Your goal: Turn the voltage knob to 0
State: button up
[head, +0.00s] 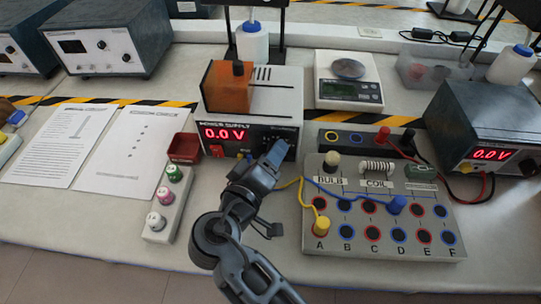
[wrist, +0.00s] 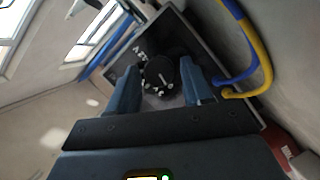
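The power supply (head: 251,90) stands on the bench, and its red display (head: 224,134) reads 0.0 V. In the wrist view the black round voltage knob (wrist: 160,74) has a white pointer line and white markings around it. My gripper (head: 283,146) is at the right part of the supply's front panel and hides the knob in the head view. In the wrist view its two blue fingers (wrist: 162,82) are apart, one on each side of the knob. I cannot tell whether they touch it; no grip shows.
A terminal board (head: 383,245) with yellow and blue leads is right of my arm. Blue and yellow cables (wrist: 250,60) pass close to my right finger. A small block with coloured knobs (head: 168,205) and a red tray (head: 184,147) are left.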

jog(key=shift+o, duration=0.8)
jog(key=shift+b+v, duration=0.55)
jog(key=shift+v, duration=3.35)
